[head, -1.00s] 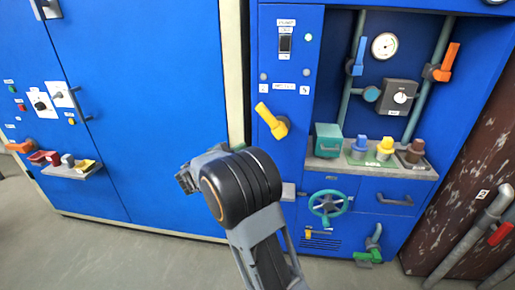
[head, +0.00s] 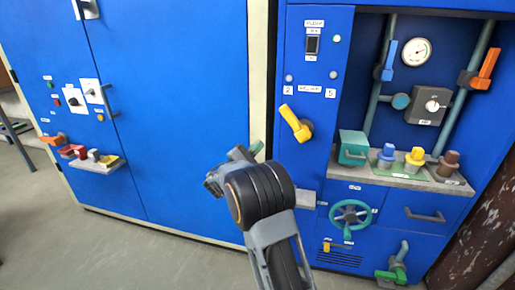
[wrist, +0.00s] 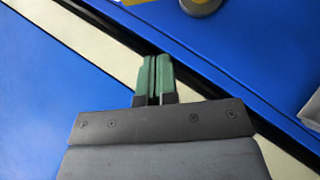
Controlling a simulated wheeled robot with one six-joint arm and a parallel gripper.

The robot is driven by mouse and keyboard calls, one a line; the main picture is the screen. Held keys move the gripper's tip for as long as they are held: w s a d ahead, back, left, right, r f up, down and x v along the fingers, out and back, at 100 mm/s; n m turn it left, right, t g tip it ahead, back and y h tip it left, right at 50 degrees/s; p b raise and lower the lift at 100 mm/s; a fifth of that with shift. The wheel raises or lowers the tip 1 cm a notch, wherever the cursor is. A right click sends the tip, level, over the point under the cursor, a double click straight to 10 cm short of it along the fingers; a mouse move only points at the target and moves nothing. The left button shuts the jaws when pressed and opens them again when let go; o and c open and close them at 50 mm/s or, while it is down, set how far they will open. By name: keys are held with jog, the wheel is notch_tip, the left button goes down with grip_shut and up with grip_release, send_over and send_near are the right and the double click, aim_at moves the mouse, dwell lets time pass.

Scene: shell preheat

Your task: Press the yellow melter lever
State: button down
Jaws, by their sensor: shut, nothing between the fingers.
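The yellow lever (head: 292,118) is on the blue panel's left column in the head view. In the wrist view part of a yellow piece (wrist: 136,2) and a grey round hub are cut off by the top edge. My gripper (wrist: 157,56) has green fingers, shut together with nothing between them. In the head view the green fingertips (head: 256,147) show beyond my wrist, lower left of the lever. A gap separates them from the lever in the wrist view.
A smaller yellow lever (head: 335,246) sits low on the panel, beneath a teal handwheel (head: 351,214). A shelf with a teal box (head: 352,147) and coloured knobs stands to the right. A large blue cabinet (head: 175,100) fills the left. The floor in front is clear.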

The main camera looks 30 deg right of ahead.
aim_at(295, 123)
jog(key=s+d+r+b, duration=0.1)
jog(key=d+r, duration=0.4)
jog(key=d, duration=0.3)
jog(key=shift+r, duration=0.35)
